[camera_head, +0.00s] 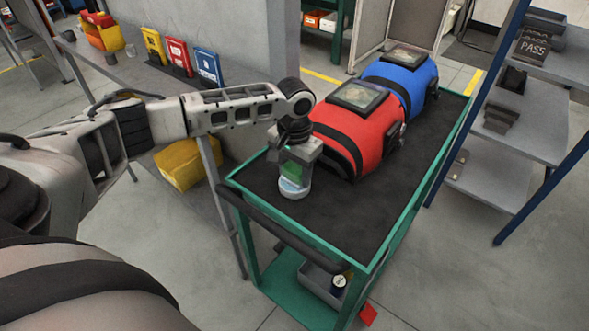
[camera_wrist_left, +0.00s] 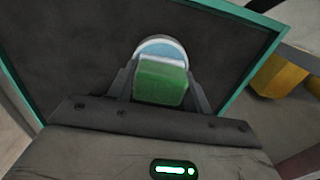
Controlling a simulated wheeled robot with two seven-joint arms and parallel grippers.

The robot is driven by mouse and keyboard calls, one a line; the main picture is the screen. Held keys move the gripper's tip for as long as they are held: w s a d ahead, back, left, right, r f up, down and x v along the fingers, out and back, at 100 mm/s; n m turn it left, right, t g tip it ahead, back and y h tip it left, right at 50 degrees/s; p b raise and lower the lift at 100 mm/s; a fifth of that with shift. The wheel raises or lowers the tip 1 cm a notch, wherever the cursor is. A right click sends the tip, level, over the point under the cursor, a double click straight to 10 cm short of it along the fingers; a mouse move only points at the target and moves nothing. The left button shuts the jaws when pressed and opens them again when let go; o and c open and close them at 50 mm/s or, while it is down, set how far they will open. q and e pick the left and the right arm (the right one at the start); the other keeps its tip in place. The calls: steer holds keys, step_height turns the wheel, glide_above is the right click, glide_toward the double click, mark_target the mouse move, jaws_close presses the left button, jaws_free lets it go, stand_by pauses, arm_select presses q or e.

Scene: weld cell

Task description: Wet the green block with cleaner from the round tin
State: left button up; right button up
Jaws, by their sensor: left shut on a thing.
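My left gripper (camera_head: 297,160) points down over the near left end of the cart top, shut on the green block (camera_head: 293,170). In the left wrist view the green block (camera_wrist_left: 162,84) sits between the two fingers. The round tin (camera_head: 294,193), white with a pale blue top, stands on the black mat directly below the block. The tin also shows behind the block in the left wrist view (camera_wrist_left: 162,46), its near part hidden. I cannot tell whether the block touches the tin's top. My right gripper is not in view.
The green cart's black mat (camera_head: 385,190) is clear to the right of the tin. A red bag (camera_head: 358,130) and a blue bag (camera_head: 402,82) stand behind it. A grey shelf rack (camera_head: 520,137) is at right. Yellow, red and blue boxes stand by the wall.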

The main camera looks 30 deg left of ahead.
mark_target(294, 167)
arm_select(q)
steer(key=shift+r+p, duration=1.4)
steer(key=shift+p, duration=0.3)
steer(key=shift+r, duration=2.1)
